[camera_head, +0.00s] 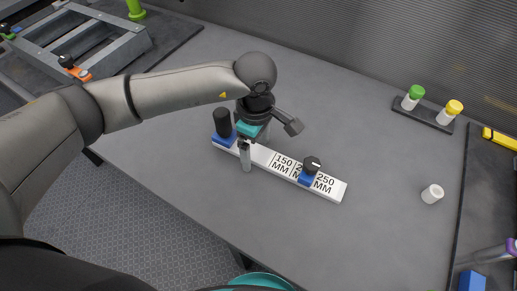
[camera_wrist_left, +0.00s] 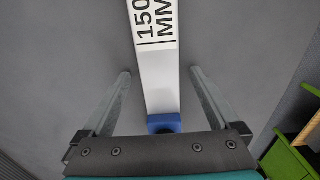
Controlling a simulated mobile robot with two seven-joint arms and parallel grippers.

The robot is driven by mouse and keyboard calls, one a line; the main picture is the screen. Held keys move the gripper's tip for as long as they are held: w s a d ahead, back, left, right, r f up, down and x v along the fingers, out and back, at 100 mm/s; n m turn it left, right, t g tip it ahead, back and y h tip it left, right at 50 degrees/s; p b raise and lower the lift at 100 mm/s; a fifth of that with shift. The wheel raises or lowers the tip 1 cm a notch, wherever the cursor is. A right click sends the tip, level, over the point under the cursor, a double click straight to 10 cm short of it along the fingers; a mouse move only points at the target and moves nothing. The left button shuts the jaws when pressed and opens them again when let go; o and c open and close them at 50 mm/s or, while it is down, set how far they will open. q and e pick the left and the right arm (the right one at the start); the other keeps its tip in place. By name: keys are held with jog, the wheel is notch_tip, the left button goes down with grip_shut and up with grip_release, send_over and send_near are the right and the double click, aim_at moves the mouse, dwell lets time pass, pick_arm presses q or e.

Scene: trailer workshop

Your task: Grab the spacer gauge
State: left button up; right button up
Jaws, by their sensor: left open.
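The spacer gauge (camera_head: 262,157) is a long white bar lying flat on the grey worktop. It carries black "150 MM" and "250 MM" marks, with a middle mark partly covered. A blue block with a black cylinder stands at its left end, and a blue slider with a black knob (camera_head: 311,165) sits near its right end. My left gripper (camera_head: 250,160) is open and points down at the left part of the bar. In the left wrist view, the bar (camera_wrist_left: 155,75) runs between the two spread fingers, with gaps on both sides. My right gripper is out of view.
A white cylinder (camera_head: 432,194) stands on the worktop to the right. A dark holder with green-capped (camera_head: 416,92) and yellow-capped (camera_head: 454,107) pieces is at the back right. A grey metal frame (camera_head: 85,45) lies at the upper left. The worktop around the gauge is clear.

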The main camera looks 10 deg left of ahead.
pick_arm(q)
jog(key=shift+c, duration=0.2)
grip_shut()
dwell(0.5)
jog(key=shift+r, duration=0.1)
